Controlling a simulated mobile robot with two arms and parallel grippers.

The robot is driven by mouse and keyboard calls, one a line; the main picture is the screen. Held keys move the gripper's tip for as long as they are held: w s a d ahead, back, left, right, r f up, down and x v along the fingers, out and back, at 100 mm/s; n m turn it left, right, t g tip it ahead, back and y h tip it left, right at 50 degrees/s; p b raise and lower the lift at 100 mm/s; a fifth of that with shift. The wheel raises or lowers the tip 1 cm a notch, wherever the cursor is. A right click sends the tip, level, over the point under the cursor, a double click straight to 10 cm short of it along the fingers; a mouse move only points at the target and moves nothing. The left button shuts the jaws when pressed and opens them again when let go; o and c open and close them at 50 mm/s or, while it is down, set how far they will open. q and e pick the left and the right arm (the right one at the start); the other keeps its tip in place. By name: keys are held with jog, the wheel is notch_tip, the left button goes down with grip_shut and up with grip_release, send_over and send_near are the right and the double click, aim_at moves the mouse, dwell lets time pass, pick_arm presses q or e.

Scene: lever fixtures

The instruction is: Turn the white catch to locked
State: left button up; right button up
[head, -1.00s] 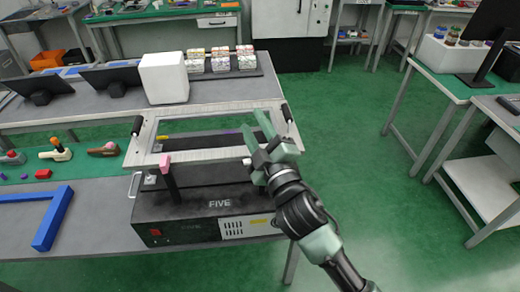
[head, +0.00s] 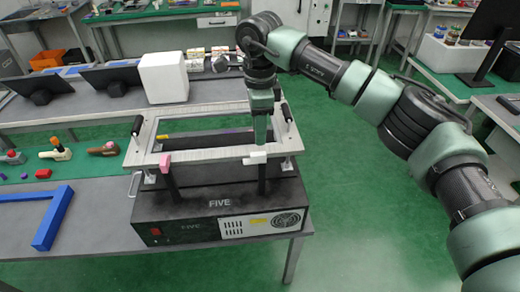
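The white catch (head: 255,158) is a small white block at the top of a dark post, at the right front of the framed fixture (head: 207,156). Its white part points to the left. My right gripper (head: 261,143) points down from above, with its fingertips just over or behind the catch; I cannot tell whether they touch it. The fingers line up in this view, so their opening is hidden. A similar pink catch (head: 165,159) stands on a dark post at the left front. My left gripper is out of view.
The fixture sits on a black box marked FIVE (head: 219,204). Black handles (head: 137,125) rise from the frame's sides. A white block (head: 164,78) and dark tilted panels stand behind. A blue angled bar (head: 52,217) lies at the left. Green floor is open at the right.

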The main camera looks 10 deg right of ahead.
aim_at(260, 154)
jog(key=shift+d+f, duration=0.2)
jog(key=shift+f, duration=0.05)
notch_tip(260, 154, down, 6)
jog(key=shift+a+f+p, duration=0.1)
jog(key=shift+p, duration=0.95)
jog(key=shift+f, duration=0.5)
grip_shut()
